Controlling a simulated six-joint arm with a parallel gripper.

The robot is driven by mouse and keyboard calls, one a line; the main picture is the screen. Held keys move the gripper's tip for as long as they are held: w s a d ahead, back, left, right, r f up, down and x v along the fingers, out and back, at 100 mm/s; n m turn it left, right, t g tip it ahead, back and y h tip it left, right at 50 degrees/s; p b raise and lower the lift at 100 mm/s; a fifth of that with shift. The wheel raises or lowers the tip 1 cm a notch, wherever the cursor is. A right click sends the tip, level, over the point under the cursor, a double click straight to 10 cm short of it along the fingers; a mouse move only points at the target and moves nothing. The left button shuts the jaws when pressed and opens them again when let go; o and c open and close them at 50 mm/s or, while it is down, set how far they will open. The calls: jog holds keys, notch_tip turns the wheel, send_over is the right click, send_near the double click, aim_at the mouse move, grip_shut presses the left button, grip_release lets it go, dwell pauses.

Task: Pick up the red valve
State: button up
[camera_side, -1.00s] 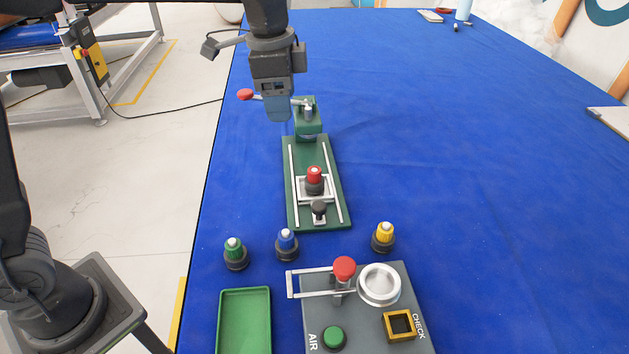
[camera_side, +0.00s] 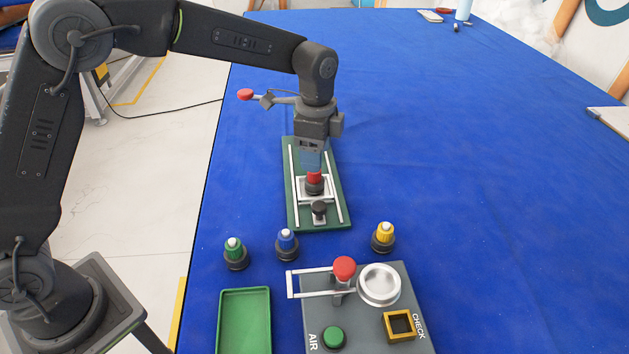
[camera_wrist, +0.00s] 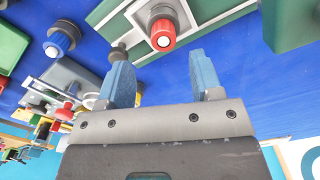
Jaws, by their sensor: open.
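The red valve (camera_side: 314,180) stands upright on a dark base in the white frame of the green rail plate (camera_side: 299,219). In the wrist view the red valve (camera_wrist: 163,32) shows its red ribbed body and white top, beyond the fingertips and roughly between them. My gripper (camera_side: 312,165) is right above the valve in the side view, its fingers partly overlapping the valve's top. In the wrist view my gripper (camera_wrist: 158,72) has its two blue fingers apart with nothing between them. Whether the fingers touch the valve cannot be told.
Green (camera_side: 235,252), blue (camera_side: 287,243) and yellow (camera_side: 384,236) valves stand nearer the camera. A green tray (camera_side: 222,320) and a grey station (camera_side: 368,330) with a red-knobbed lever are in front. A red-knobbed lever (camera_side: 246,95) sticks out behind my gripper. Blue cloth right is clear.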

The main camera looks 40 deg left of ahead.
aim_at(315, 180)
jog(key=f, duration=0.5)
jog(key=shift+w+a+f, duration=0.1)
jog(key=shift+w+a, duration=0.05)
jog(key=shift+a, duration=0.15)
grip_shut()
